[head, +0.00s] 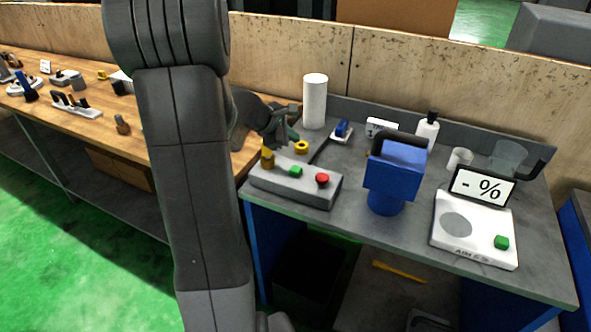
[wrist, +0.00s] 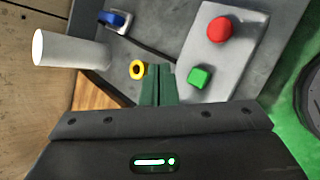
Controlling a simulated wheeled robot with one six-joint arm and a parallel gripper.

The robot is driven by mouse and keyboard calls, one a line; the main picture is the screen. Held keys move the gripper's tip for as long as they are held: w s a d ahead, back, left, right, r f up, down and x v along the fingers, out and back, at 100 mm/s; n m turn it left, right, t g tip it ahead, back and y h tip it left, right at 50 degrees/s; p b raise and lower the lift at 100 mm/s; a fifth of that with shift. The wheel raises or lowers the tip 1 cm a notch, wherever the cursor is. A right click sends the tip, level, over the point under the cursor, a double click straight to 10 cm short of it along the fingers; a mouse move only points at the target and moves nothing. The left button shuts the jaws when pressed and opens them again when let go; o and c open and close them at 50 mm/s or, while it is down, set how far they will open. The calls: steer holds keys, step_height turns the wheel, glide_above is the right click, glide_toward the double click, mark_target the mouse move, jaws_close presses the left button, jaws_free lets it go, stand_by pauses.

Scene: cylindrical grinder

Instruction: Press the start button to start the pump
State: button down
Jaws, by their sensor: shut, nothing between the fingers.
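A grey control box (head: 310,186) lies at the front left of the grey bench. In the wrist view the green button (wrist: 200,76) and red button (wrist: 219,29) are clear, and the knob is not seen. My gripper (wrist: 157,70) is shut and empty. Its green fingertips appear left of the green button there, apart from it in the picture. In the head view my gripper (head: 293,134) is behind the box. Its height above the bench is hard to judge.
A yellow ring (wrist: 138,69) is just left of my fingers in the wrist view. A white cylinder (head: 315,101) stands behind. A blue device (head: 394,172) stands right of the box. A white scale (head: 474,228) with its own green button is farther right.

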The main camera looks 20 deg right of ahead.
steer(key=b, duration=0.5)
glide_above(292, 170)
step_height(292, 170, down, 7)
steer(key=shift+f, duration=0.1)
steer(key=shift+f+b, duration=0.5)
steer(key=shift+b, duration=0.2)
steer(key=shift+f, duration=0.15)
stand_by(1.0)
steer(key=shift+f+b, duration=0.25)
steer(key=shift+b, duration=0.3)
steer(key=shift+f+b, duration=0.6)
steer(key=shift+b, duration=0.05)
stand_by(0.5)
steer(key=shift+r, duration=0.15)
steer(key=shift+r+p, duration=0.75)
steer(key=shift+r, duration=0.1)
